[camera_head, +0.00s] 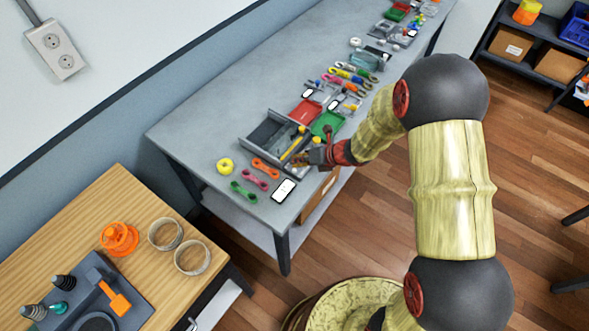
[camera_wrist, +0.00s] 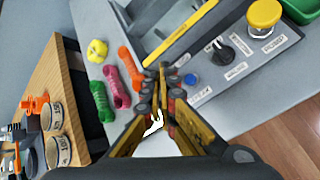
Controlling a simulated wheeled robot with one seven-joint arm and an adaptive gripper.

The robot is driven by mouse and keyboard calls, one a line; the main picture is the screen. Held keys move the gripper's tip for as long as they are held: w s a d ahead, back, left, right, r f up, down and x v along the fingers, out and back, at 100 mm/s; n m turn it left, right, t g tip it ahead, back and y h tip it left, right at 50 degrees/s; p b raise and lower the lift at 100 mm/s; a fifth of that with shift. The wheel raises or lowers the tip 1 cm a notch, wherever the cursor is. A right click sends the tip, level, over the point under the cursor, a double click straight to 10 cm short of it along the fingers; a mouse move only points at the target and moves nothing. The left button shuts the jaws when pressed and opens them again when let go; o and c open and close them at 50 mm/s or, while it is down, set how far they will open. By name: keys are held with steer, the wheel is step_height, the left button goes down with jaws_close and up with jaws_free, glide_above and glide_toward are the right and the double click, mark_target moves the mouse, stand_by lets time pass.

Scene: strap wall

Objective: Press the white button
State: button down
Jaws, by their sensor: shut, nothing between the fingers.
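A grey control panel (camera_wrist: 208,66) lies on the workbench in the wrist view. It carries a blue button (camera_wrist: 191,80), a black knob (camera_wrist: 225,49) and a yellow knob (camera_wrist: 264,15), each beside a white label. I cannot make out a white button; part of the panel is hidden behind my fingers. My gripper (camera_wrist: 163,74) is shut and empty, its tips close to the panel's left end, left of the blue button. In the head view my gripper (camera_head: 303,160) is at the front of the panel's grey box; whether it touches cannot be told.
Red (camera_head: 306,112) and green (camera_head: 327,124) trays stand behind. A wooden table (camera_head: 95,210) is left.

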mark_target(296, 170)
steer(key=shift+f+b, duration=0.3)
steer(key=shift+f, duration=0.1)
steer(key=shift+f+b, duration=0.35)
steer(key=shift+f, duration=0.1)
stand_by(0.8)
steer(key=shift+r, duration=0.1)
steer(key=shift+r+p, duration=0.75)
steer(key=shift+r, duration=0.05)
steer(key=shift+r, duration=0.1)
step_height(296, 170, up, 5)
steer(key=p, duration=0.4)
stand_by(1.0)
